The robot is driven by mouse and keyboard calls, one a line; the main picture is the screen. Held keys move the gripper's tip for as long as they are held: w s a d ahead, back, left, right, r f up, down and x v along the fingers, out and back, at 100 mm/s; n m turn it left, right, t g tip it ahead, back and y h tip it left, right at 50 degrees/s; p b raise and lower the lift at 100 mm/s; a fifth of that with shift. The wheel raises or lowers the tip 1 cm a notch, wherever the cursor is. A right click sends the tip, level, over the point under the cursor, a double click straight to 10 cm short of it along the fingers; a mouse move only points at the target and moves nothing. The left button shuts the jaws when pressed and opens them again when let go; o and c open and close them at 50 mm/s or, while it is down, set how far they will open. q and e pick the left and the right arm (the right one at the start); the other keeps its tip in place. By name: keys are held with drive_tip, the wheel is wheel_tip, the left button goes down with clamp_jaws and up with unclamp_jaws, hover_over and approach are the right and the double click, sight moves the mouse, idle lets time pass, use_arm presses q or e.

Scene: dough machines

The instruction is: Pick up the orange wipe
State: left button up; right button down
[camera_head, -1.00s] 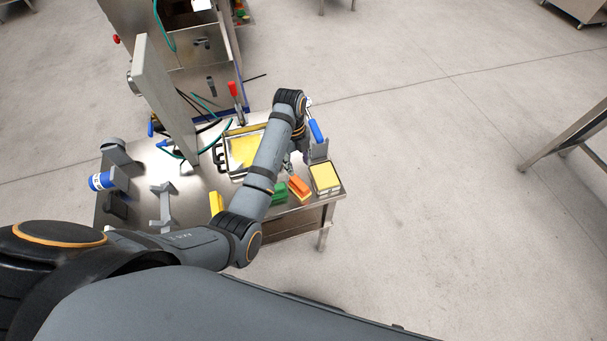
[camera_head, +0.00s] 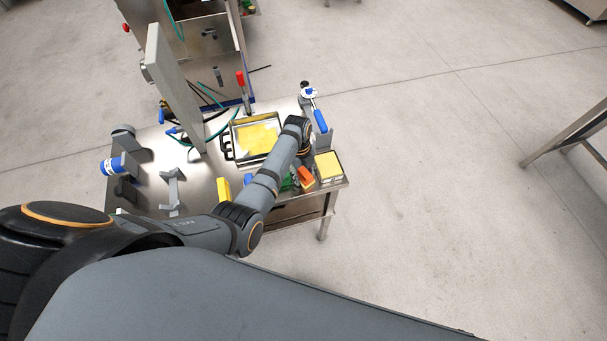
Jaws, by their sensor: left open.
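The orange wipe (camera_head: 306,177) lies near the front right corner of the steel table, between the green wipe (camera_head: 287,183) and a square container with yellow contents (camera_head: 328,167). My left arm reaches over the table from the left. My left gripper (camera_head: 298,161) points down just behind the orange wipe and is open. It is small and partly hidden by my wrist, so I cannot tell whether it touches the wipe. A yellow wipe (camera_head: 223,189) stands left of my forearm. My right gripper is out of view.
A metal tray with yellow contents (camera_head: 233,131) sits behind my forearm. A blue-handled tool (camera_head: 320,121) stands near the right table edge (camera_head: 335,187). Grey holders (camera_head: 171,192) and a blue-and-white roll (camera_head: 110,166) are at left.

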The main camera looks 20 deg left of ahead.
sight(303, 170)
use_arm(q)
drive_tip(key=c, duration=0.9)
wheel_tip(303, 170, up, 10)
drive_tip(key=shift+r+b, duration=0.1)
drive_tip(key=shift+b, duration=0.35)
drive_tip(key=shift+c, duration=0.3)
drive_tip(key=o, duration=0.8)
drive_tip(key=shift+c, duration=0.2)
drive_tip(key=c, duration=0.5)
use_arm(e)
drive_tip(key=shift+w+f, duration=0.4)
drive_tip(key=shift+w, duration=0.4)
